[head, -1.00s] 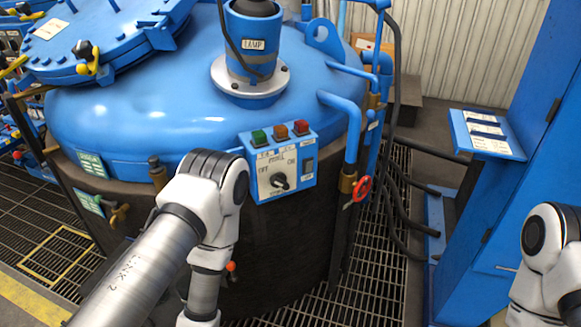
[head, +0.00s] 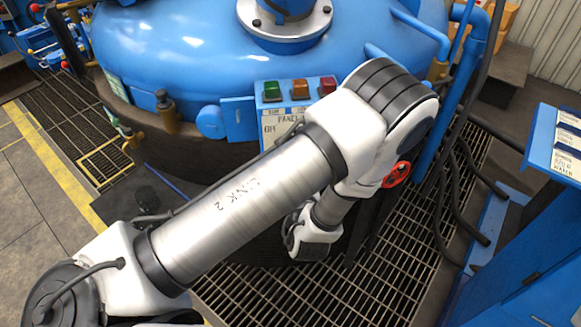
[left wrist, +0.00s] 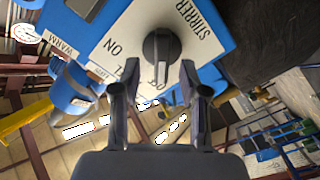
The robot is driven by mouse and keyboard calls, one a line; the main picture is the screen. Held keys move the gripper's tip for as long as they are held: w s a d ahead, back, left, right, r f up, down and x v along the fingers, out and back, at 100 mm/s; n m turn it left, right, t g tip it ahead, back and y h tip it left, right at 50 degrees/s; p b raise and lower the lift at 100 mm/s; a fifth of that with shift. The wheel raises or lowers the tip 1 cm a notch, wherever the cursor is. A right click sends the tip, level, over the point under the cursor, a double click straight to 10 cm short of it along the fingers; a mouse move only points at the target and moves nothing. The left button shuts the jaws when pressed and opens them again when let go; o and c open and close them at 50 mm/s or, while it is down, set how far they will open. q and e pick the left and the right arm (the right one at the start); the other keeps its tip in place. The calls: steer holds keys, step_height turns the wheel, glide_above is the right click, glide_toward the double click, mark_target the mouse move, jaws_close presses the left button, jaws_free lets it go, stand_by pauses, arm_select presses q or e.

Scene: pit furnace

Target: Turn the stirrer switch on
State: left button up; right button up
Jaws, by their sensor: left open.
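The stirrer switch, a dark rotary knob (left wrist: 158,52), sits on a white plate (left wrist: 200,58) lettered STIRRER and ON in the left wrist view. My left gripper (left wrist: 157,72) is open, with one finger on each side of the knob's near end. I cannot tell whether the fingers touch it. Lettering by the fingers is partly hidden. In the head view, my left arm covers the knob and most of the blue control panel (head: 262,101); the left gripper is hidden there. My right gripper is not in view.
Green (head: 272,91), orange (head: 300,88) and red (head: 328,85) buttons line the panel top on the blue furnace (head: 190,60). A red valve wheel (head: 397,174) and hoses (head: 462,185) are right of my arm. A blue cabinet (head: 530,250) stands at right.

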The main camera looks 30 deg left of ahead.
arm_select(q)
steer(key=b+x, duration=0.1)
steer(key=x, duration=0.3)
steer(key=shift+s+a, duration=0.15)
jaws_close()
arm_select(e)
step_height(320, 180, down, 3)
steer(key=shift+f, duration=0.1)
